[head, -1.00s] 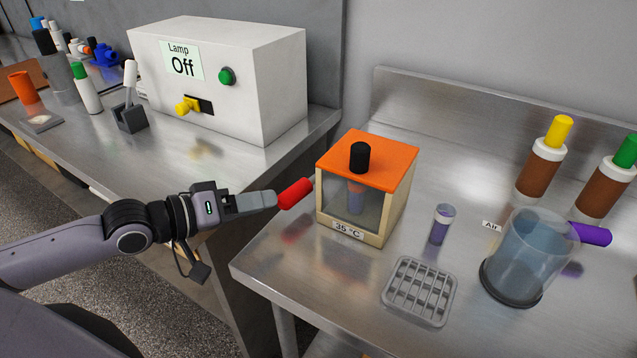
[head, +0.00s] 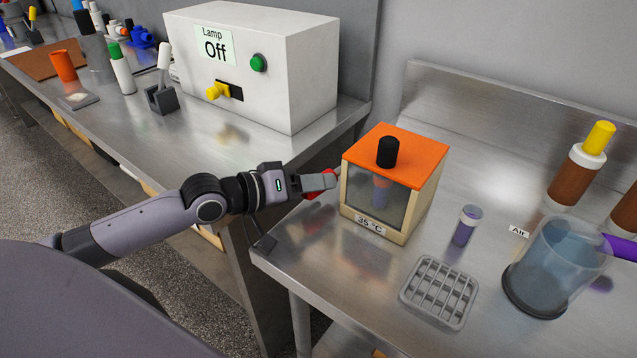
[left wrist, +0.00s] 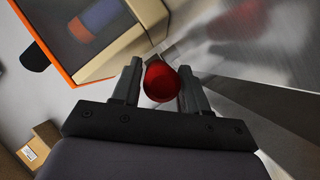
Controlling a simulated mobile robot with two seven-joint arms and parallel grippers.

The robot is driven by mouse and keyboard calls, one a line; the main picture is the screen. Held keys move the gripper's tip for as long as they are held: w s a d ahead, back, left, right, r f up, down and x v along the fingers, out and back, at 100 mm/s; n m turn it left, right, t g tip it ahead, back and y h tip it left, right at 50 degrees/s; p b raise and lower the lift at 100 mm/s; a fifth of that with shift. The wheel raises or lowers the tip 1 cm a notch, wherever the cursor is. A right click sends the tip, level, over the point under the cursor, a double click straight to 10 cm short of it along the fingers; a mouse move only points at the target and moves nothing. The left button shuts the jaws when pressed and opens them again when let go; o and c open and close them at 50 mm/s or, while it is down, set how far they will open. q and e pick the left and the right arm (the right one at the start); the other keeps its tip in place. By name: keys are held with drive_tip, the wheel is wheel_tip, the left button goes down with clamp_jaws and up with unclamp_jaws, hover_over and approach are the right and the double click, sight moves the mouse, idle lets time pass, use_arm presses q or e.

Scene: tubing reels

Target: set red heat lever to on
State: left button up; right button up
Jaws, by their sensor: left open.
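The heater box (head: 372,205) has an orange lid (head: 400,155) with a black knob and a "35 °C" label on its front. Its red heat lever (head: 318,196) sticks out from the left side and is mostly covered by my left gripper (head: 328,181). In the left wrist view the red lever's round end (left wrist: 160,82) lies between the two open fingers of the left gripper (left wrist: 160,88). I cannot tell whether a finger touches it. Behind the glass is a tube with a blue and an orange part (left wrist: 98,20). My right gripper is not in view.
A vial (head: 467,226), a grey rack (head: 440,291) and a clear cylinder (head: 556,262) stand right of the heater. The white lamp box (head: 290,60) reads "Off" on the left bench. A gap separates the benches in front.

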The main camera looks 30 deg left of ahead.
use_arm(q)
drive_tip(key=shift+w+d+f, duration=0.15)
drive_tip(key=shift+w+d, duration=0.15)
drive_tip(key=shift+w, duration=0.05)
clamp_jaws()
